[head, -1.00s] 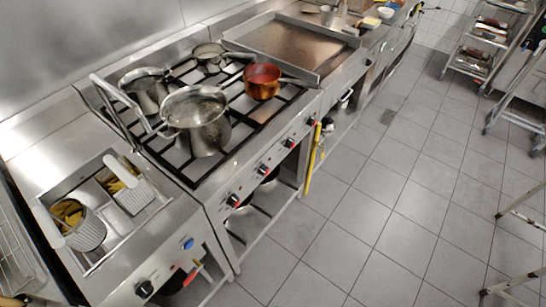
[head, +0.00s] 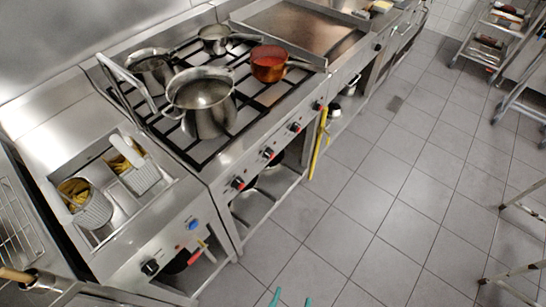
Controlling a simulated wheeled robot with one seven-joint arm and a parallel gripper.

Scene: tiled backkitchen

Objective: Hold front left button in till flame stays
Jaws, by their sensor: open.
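The gas stove (head: 196,155) stands at the left, with black grates and a front panel carrying a row of knobs with red marks. The leftmost stove knob (head: 238,183) is at the near end, then a second knob (head: 268,153), a third (head: 296,127) and one more (head: 318,106) further along. No flame can be made out. My gripper (head: 291,299) shows only as two teal fingertips at the bottom edge, spread apart, over the floor and away from the panel. The rest of it is out of frame.
A large steel pot (head: 205,105), a red pot (head: 268,66) and two steel pans sit on the grates. A yellow object (head: 318,145) hangs at the front.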

